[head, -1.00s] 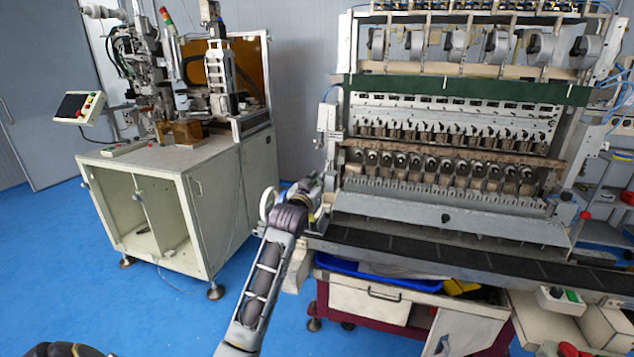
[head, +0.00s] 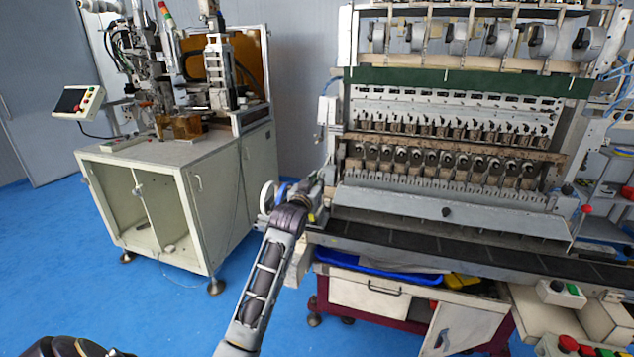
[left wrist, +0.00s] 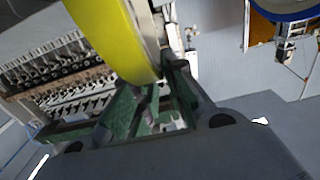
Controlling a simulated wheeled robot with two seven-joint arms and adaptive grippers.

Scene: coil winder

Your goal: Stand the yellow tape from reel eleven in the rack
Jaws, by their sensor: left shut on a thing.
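The yellow tape (left wrist: 112,38) is a large roll with a pale side, close up at the top of the left wrist view. My left gripper (left wrist: 155,88) is shut on its lower edge. In the head view my left gripper (head: 318,188) is at the left end of the large winder, above its front ledge. The yellow tape cannot be made out there. A pale ring (head: 267,197) with a blue band beside it shows just left of my left wrist; what it rests on is hidden. I cannot identify the rack or reel eleven. My right gripper is out of view.
The large coil winder (head: 448,212) fills the right side, with several reels (head: 458,40) along its top. A smaller machine on a cabinet (head: 150,160) stands left. A blue-rimmed round thing (left wrist: 285,12) shows in the left wrist view. Blue floor lies between.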

